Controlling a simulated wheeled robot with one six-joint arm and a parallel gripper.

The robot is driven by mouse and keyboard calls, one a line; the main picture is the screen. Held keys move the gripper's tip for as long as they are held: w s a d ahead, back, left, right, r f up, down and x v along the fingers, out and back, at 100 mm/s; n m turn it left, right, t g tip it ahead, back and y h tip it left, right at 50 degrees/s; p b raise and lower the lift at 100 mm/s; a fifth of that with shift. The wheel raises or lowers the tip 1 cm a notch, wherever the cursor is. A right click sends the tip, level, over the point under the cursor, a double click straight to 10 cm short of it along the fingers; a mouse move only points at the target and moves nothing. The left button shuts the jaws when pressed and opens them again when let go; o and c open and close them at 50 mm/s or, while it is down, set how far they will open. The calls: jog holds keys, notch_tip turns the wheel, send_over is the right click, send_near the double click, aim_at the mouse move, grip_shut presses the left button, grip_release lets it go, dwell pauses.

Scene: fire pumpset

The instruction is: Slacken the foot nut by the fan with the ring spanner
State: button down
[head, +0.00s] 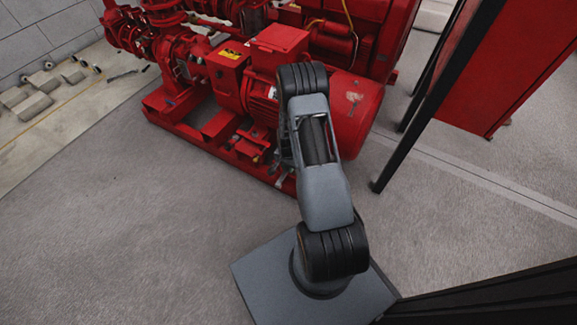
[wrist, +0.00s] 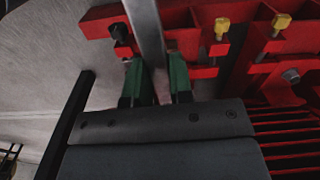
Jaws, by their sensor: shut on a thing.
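My gripper (wrist: 158,82) is shut on a grey metal bar, the ring spanner (wrist: 146,30), between its green fingertips. The spanner's shank runs up out of the wrist view, so its far end is hidden. It lies over the edge of the red base frame (wrist: 185,17). A dark nut (wrist: 118,32) is just left of the shank, and yellow-topped nuts (wrist: 221,27) (wrist: 282,21) are to its right. I cannot tell which is the foot nut. In the head view the red motor (head: 352,112) with its rounded fan end stands behind my arm, which mostly hides my gripper.
A red cabinet (head: 510,75) and a dark post (head: 425,105) stand to the right. Pump pipework (head: 145,38) is at the upper left, with grey blocks (head: 40,85) on the floor. Ribbed red casing (wrist: 290,140) lies close right of my gripper.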

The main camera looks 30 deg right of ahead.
dwell(0.4)
jog(key=shift+f+b, duration=2.05)
jog(key=shift+f, duration=0.45)
jog(key=shift+f+b, duration=1.05)
jog(key=shift+f, duration=0.3)
jog(key=shift+s+d, duration=0.1)
jog(key=shift+s, duration=0.05)
jog(key=shift+s+d+n, duration=2.2)
jog(key=shift+d+n, duration=0.05)
jog(key=shift+n, duration=0.35)
jog(key=shift+w+a+m, duration=0.25)
jog(key=shift+a+m, duration=0.05)
jog(key=shift+a, duration=0.05)
jog(key=shift+r+p, duration=0.25)
jog(key=shift+p, duration=0.15)
